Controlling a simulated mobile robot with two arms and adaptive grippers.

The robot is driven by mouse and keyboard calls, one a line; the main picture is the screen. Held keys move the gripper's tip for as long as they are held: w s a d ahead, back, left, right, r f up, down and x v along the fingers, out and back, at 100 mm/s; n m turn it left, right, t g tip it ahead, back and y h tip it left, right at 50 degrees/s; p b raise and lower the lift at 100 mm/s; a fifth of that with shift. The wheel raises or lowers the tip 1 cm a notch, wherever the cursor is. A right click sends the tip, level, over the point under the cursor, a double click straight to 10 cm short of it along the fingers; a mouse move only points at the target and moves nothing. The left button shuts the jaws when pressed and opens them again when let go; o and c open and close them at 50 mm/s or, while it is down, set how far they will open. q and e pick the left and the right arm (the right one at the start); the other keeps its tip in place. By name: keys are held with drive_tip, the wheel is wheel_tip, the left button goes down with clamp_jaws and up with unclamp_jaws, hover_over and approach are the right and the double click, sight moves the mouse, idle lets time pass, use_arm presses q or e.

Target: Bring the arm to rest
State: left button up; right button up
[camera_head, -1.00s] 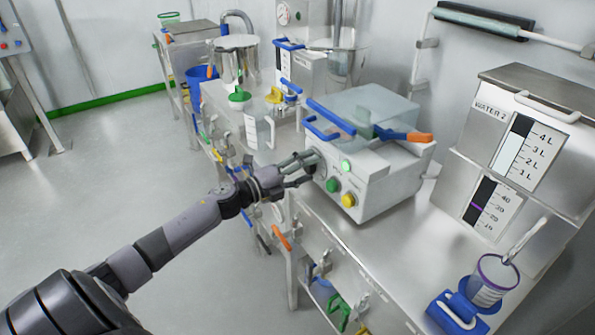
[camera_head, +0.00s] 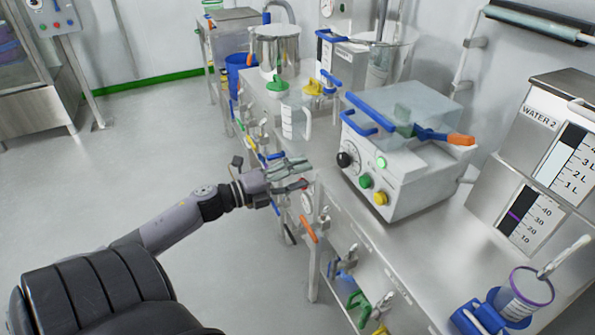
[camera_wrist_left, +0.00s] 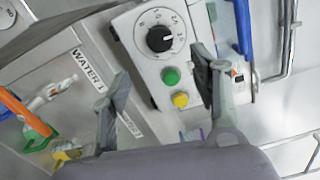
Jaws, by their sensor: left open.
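My left gripper (camera_head: 287,179) is open and empty. In the head view it is in front of the bench's front edge, to the left of the white machine (camera_head: 397,190) and apart from it. In the left wrist view the two fingers (camera_wrist_left: 160,100) are spread wide, with the machine's black dial (camera_wrist_left: 160,39), green button (camera_wrist_left: 170,76) and yellow button (camera_wrist_left: 181,100) beyond them. My left arm (camera_head: 175,220) reaches in from the lower left. My right gripper is in neither view.
The steel bench (camera_head: 440,245) has tools hanging along its front, including an orange-handled one (camera_head: 308,229). A WATER 2 tank (camera_head: 540,165) and a purple-rimmed cup (camera_head: 527,292) in a blue holder stand at the right. The floor at left is open.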

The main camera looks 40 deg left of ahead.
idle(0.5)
